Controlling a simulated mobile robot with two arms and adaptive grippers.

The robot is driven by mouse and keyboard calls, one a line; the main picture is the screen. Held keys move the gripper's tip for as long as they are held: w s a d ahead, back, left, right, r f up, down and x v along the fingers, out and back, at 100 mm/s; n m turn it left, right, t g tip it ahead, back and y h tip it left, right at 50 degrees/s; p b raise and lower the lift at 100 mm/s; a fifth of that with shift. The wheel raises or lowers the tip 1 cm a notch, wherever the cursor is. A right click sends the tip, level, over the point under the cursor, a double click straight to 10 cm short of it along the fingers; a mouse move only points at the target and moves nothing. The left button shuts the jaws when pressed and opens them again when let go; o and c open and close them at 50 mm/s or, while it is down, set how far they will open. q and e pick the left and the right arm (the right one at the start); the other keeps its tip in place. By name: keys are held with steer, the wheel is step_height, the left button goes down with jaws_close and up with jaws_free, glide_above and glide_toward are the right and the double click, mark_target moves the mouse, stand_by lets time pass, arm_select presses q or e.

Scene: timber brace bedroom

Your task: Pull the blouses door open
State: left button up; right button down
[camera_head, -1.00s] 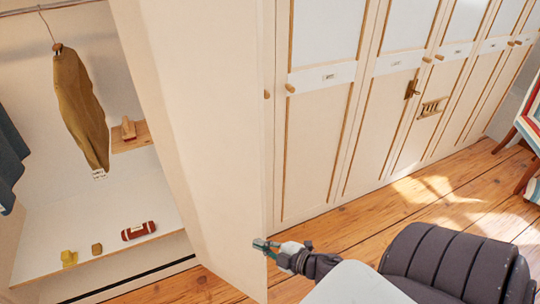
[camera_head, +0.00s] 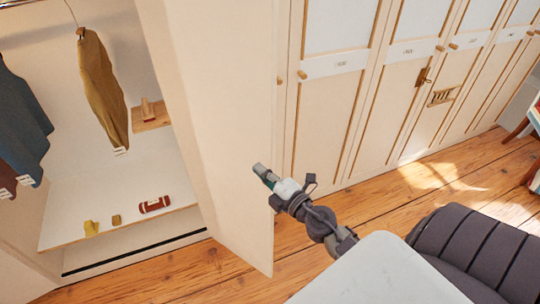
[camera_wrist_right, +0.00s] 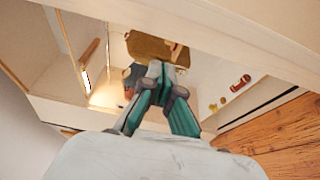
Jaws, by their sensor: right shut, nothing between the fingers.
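A cream wardrobe door (camera_head: 225,100) stands swung open beside a lit compartment with hanging clothes; no name can be read on it, so I cannot tell if it is the blouses door. My right gripper (camera_head: 261,171) is at the door's free edge, overlapping its inner face in the head view. Its fingers are shut and empty; whether they touch the door is unclear. In the wrist view the teal fingers (camera_wrist_right: 157,75) come together in front of the compartment. My left gripper is not in view.
In the compartment hang a mustard garment (camera_head: 100,85) and a blue one (camera_head: 22,120). A white shelf (camera_head: 120,190) holds a dark red roll (camera_head: 154,204) and small yellowish items. Closed doors (camera_head: 325,115) line the right. A striped chair shows at the right edge.

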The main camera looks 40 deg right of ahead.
mark_target(270, 162)
steer(key=d, duration=0.1)
steer(key=w+d+b, duration=0.1)
steer(key=d, duration=0.1)
steer(key=shift+w+d+f, duration=0.1)
steer(key=shift+w, duration=0.1)
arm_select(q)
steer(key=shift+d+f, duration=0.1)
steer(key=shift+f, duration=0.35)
arm_select(e)
steer(key=shift+d, duration=0.3)
steer(key=shift+w, duration=0.1)
